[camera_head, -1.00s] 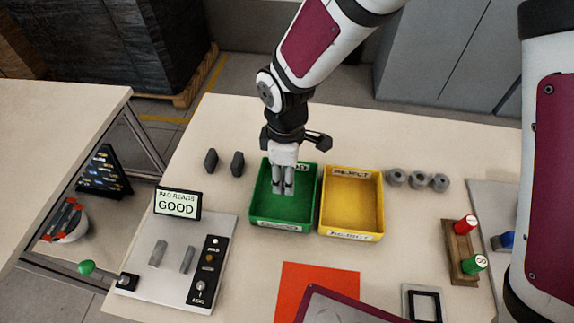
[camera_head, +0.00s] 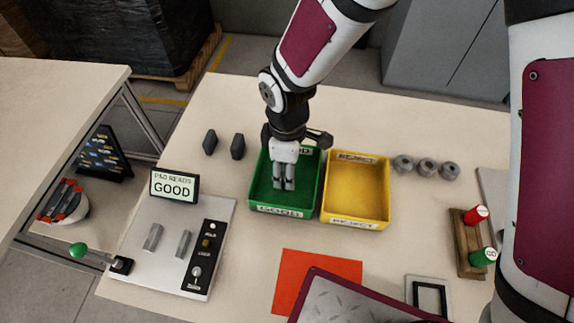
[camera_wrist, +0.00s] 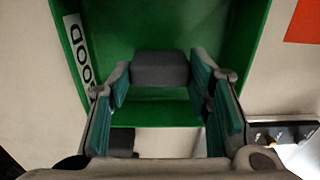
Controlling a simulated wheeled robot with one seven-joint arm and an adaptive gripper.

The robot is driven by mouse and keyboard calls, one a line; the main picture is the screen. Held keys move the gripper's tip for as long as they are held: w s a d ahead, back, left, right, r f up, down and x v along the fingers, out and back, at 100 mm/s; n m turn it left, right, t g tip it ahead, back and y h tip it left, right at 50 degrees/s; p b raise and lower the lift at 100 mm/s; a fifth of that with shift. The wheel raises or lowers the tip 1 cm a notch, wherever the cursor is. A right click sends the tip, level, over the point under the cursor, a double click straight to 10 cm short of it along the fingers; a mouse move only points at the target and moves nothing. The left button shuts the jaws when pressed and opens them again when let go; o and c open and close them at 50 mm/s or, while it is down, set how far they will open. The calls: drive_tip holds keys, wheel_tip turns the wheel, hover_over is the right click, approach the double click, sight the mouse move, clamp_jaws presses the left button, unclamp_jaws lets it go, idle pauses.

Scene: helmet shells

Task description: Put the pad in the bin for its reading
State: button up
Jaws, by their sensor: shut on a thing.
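My gripper (camera_head: 284,187) points down inside the outline of the green bin (camera_head: 305,184), which is labelled GOOD. It is shut on a dark grey pad (camera_wrist: 160,68), seen between the fingers in the wrist view. The fingers hide the pad in the head view. The wrist view also shows the green bin (camera_wrist: 160,112) beneath the pad; whether the pad touches the bin floor I cannot tell. The yellow bin (camera_head: 358,185), labelled REJECT, stands right of the green one and is empty. A display (camera_head: 174,186) reads PAD READS GOOD.
Two dark pads (camera_head: 210,142) (camera_head: 237,146) stand left of the green bin. The tester plate (camera_head: 168,255) with a green-knobbed lever is at front left. An orange-red mat (camera_head: 318,272) lies in front.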

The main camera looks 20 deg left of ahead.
drive_tip(key=shift+f+b, duration=0.3)
drive_tip(key=shift+f, duration=0.2)
drive_tip(key=o, duration=1)
drive_tip(key=shift+r, duration=0.15)
